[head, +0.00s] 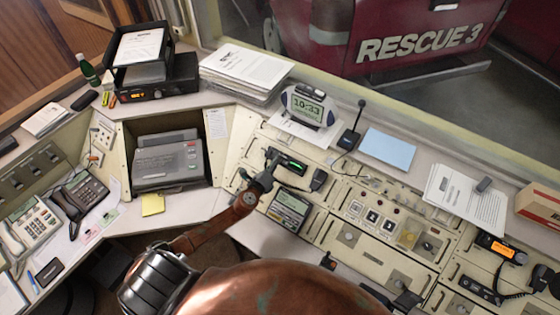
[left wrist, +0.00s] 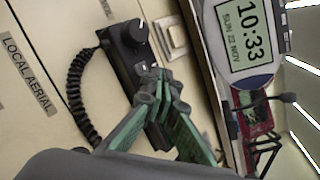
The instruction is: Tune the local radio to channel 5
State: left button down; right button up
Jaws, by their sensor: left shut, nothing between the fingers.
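The radio with a lit green display (head: 292,163) is set in the sloping console, just right of my left gripper (head: 271,160). Its channel number is too small to read. In the left wrist view, a black radio body (left wrist: 122,58) has a round knob (left wrist: 137,31) with a pale pointer mark and a coiled cord (left wrist: 78,85). My left gripper (left wrist: 160,85) is shut and empty, its fingertips in front of the radio body, below the knob in the picture. I cannot tell whether they touch it. My right gripper is not in view.
A hand microphone (head: 319,180) hangs right of the radio. A grey unit with a screen (head: 289,209) sits below. A clock (head: 309,105) reading 10:33 and a desk microphone (head: 351,132) stand above. A second radio (head: 496,246) with an orange display is far right.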

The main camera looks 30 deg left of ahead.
pick_arm(q)
jog(key=shift+w+f+b, duration=0.15)
jog(key=shift+f+b, duration=0.1)
jog(key=shift+b, duration=0.05)
dwell(0.5)
jog(key=shift+r, duration=0.1)
jog(key=shift+s+r+p, duration=0.4)
jog(key=shift+r+p, duration=0.15)
jog(key=s+r+p, duration=0.1)
jog(key=r+p, duration=0.1)
jog(key=s+r+p, duration=0.1)
jog(key=r, duration=0.1)
jog(key=shift+s+a+r+p, duration=0.1)
jog(key=shift+s+a+p, duration=0.05)
jog(key=shift+s+p, duration=0.25)
dwell(0.3)
dwell(0.5)
